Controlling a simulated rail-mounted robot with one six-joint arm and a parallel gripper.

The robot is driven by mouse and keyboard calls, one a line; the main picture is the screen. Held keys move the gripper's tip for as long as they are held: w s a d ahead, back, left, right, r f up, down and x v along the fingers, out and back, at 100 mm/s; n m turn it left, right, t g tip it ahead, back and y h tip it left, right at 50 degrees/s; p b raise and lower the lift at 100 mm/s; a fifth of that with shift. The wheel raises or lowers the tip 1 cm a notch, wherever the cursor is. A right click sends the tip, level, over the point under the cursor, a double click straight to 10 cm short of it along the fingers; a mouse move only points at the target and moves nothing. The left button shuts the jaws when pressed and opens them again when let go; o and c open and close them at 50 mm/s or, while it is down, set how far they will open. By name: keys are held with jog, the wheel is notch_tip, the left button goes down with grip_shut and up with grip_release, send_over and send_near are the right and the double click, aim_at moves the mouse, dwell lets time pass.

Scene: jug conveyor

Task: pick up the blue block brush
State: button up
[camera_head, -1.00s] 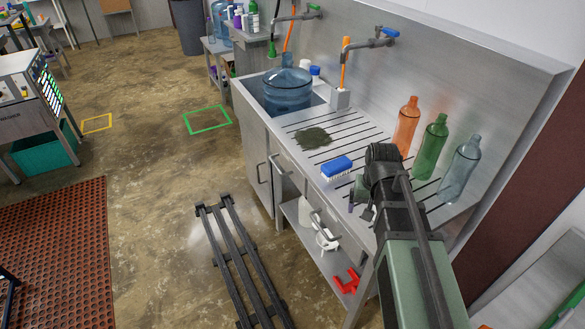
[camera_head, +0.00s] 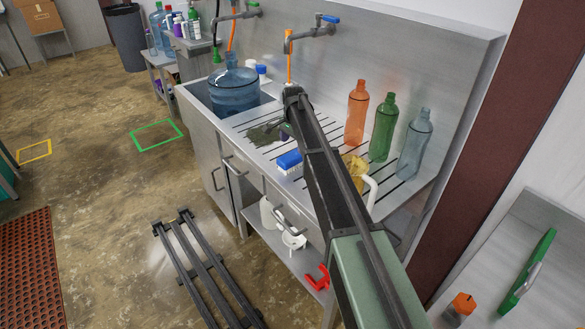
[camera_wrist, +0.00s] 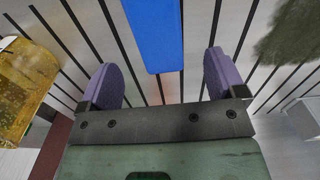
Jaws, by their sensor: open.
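The blue block brush (camera_head: 289,160) lies near the front edge of the slotted steel drainboard, blue back up with pale bristles below. In the wrist view the blue brush (camera_wrist: 154,35) shows at the top middle, lined up with the gap between the fingers. My gripper (camera_wrist: 160,78) is open, its two purple-grey fingers apart and empty. The brush lies beyond the gripper, with no contact visible. In the head view the gripper is mostly hidden by my arm.
Orange (camera_head: 356,115), green (camera_head: 383,130) and clear blue (camera_head: 414,145) bottles stand at the back right. A yellow object (camera_head: 355,166) is partly hidden by my arm. A dark green scouring patch (camera_head: 262,135) lies left of the brush. A water jug (camera_head: 234,92) sits in the sink.

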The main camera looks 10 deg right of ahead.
aim_at(293, 155)
jog(key=f+b, duration=0.6)
jog(key=f, duration=0.1)
jog(key=shift+s+a+f, duration=0.2)
jog(key=shift+f, duration=0.1)
jog(key=shift+r, duration=0.25)
jog(key=shift+p, duration=0.3)
jog(key=c, duration=1.1)
jog(key=shift+o, duration=0.2)
jog(key=shift+r, duration=0.1)
notch_tip(293, 155, up, 20)
jog(key=p, duration=2)
